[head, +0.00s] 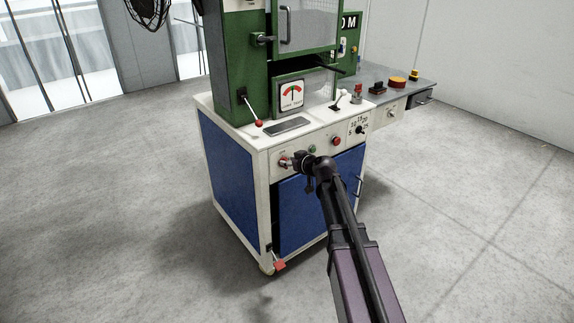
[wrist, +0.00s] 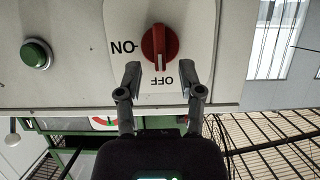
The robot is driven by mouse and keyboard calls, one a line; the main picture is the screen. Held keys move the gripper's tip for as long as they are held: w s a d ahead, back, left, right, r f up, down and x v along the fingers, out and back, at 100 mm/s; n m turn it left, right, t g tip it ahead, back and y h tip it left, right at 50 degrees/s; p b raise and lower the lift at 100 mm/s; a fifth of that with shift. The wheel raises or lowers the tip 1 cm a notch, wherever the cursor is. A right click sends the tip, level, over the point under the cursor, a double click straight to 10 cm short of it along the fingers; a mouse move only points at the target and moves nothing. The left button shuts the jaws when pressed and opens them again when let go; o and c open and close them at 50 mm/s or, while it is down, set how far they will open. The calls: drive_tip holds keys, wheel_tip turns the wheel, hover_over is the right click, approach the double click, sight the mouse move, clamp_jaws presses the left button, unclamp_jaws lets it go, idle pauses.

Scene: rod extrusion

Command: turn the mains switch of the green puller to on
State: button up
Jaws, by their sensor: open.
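The green puller (head: 234,62) stands on a white and blue cabinet (head: 231,165). Its mains switch, a red rotary knob (wrist: 159,45) on a white plate, appears upside down in the wrist view. ON is printed to its left and OFF below it. The knob's grip stands vertical in that view, its lower end toward OFF. My gripper (wrist: 160,76) is open and empty, its fingertips on either side of the knob's lower end; I cannot tell whether they touch it.
A green button (wrist: 36,54) is left of the switch in the wrist view. A red button (head: 336,141) and a black dial (head: 361,130) are farther right on the panel. A red-tipped lever (head: 279,265) sticks out low at the cabinet's corner. The floor around is clear.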

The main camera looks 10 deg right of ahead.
drive_tip(key=shift+w+a+f, duration=0.3)
drive_tip(key=shift+w+a, duration=0.05)
drive_tip(key=shift+w, duration=0.2)
drive_tip(key=shift+r, duration=0.1)
clamp_jaws()
